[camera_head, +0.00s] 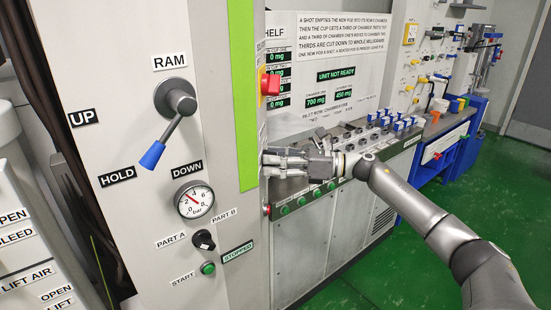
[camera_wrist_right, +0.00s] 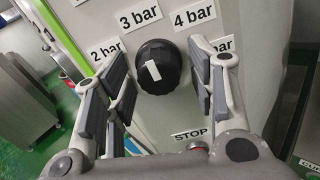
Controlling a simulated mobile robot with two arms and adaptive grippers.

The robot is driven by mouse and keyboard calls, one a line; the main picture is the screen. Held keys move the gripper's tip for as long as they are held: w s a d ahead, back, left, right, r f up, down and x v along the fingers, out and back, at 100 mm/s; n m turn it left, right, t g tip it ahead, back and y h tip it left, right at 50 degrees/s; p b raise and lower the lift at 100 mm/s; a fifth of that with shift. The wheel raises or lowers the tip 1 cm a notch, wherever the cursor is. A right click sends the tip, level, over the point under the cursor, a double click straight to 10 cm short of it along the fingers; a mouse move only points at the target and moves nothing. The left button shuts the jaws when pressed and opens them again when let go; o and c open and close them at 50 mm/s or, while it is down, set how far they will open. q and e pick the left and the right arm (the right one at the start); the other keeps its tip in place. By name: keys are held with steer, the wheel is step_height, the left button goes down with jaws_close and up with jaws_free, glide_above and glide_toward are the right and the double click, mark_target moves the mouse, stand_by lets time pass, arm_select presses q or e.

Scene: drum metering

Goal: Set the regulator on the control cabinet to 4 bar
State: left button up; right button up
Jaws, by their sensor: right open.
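The regulator is a black round knob (camera_wrist_right: 158,67) with a white mark, seen in the right wrist view. The upper end of the mark leans towards the 3 bar label (camera_wrist_right: 140,18). The 4 bar label (camera_wrist_right: 195,16) is up and right of the knob, and the 2 bar label (camera_wrist_right: 110,48) is to its left. My right gripper (camera_wrist_right: 160,92) is open, its fingers on either side of the knob; contact cannot be told. In the head view my right gripper (camera_head: 285,163) is beside the cabinet edge, and the knob is hidden. My left gripper is out of view.
The cabinet front (camera_head: 235,225) carries the RAM lever (camera_head: 172,125), a pressure gauge (camera_head: 194,200), a PART A/B selector (camera_head: 204,240) and a green START button (camera_head: 208,268). A red button (camera_wrist_right: 197,147) sits below the knob by a STOP label. Green floor is clear at right.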

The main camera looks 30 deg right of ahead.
steer(key=c, duration=0.8)
steer(key=shift+m, duration=0.3)
steer(key=m, duration=0.4)
steer(key=shift+s+r+b, duration=0.1)
steer(key=shift+b, duration=0.2)
steer(key=m+p, duration=0.1)
steer(key=m, duration=0.3)
steer(key=shift+r+m, duration=0.1)
steer(key=shift+m, duration=0.6)
steer(key=o, duration=0.8)
